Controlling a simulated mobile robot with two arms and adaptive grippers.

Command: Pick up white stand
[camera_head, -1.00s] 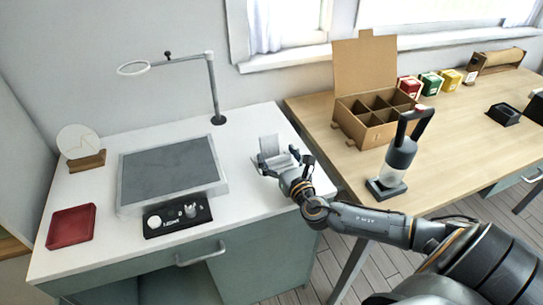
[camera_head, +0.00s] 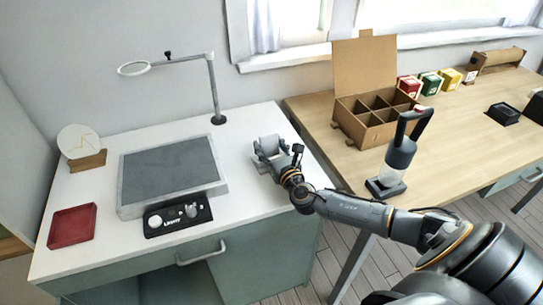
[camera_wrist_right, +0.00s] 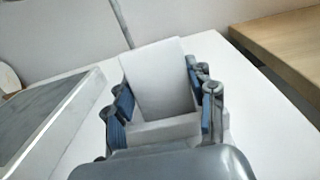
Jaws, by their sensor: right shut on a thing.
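The white stand (camera_wrist_right: 158,80) is a small piece with a tilted back plate and a low front ledge. In the right wrist view it sits between the blue-padded fingers of my right gripper (camera_wrist_right: 165,110), which is shut on it. In the head view the stand (camera_head: 269,144) shows at the right part of the white desk, with my right gripper (camera_head: 271,157) around it. I cannot tell whether its base touches the desk. My left gripper is not in view.
A grey panel (camera_head: 168,168) with a black control box (camera_head: 178,214) lies left on the white desk. A ring lamp (camera_head: 214,90) stands behind. A red tray (camera_head: 71,226) is far left. The wooden table (camera_head: 450,130) holds a cardboard box (camera_head: 372,117) and a black-handled device (camera_head: 400,155).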

